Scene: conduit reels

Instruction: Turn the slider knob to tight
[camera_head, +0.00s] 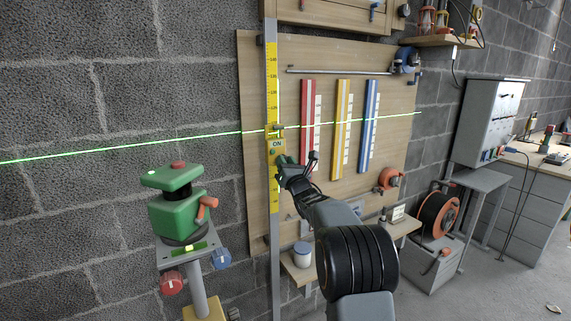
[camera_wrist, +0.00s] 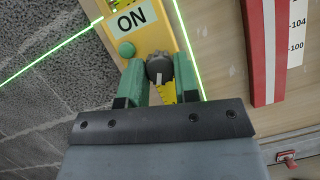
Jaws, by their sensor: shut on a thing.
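The slider (camera_head: 276,146) is a yellow block with an ON label and a green button, on the upright yellow measuring staff (camera_head: 271,78) against the wooden board. In the wrist view the slider (camera_wrist: 152,42) fills the top middle. Its knob (camera_wrist: 159,68) is dark and round, with a white mark pointing down in the picture. My gripper (camera_wrist: 160,83) has its two green fingers on either side of the knob, shut on it. In the head view my gripper (camera_head: 281,163) is just below the ON label, and it hides the knob.
A green laser level (camera_head: 177,213) stands on a post at left; its green line crosses the wall and board. Red, yellow (camera_head: 342,128) and blue scale strips hang right of the staff. A small shelf (camera_head: 303,268) with a white pot is below. Cabinets and reels stand at right.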

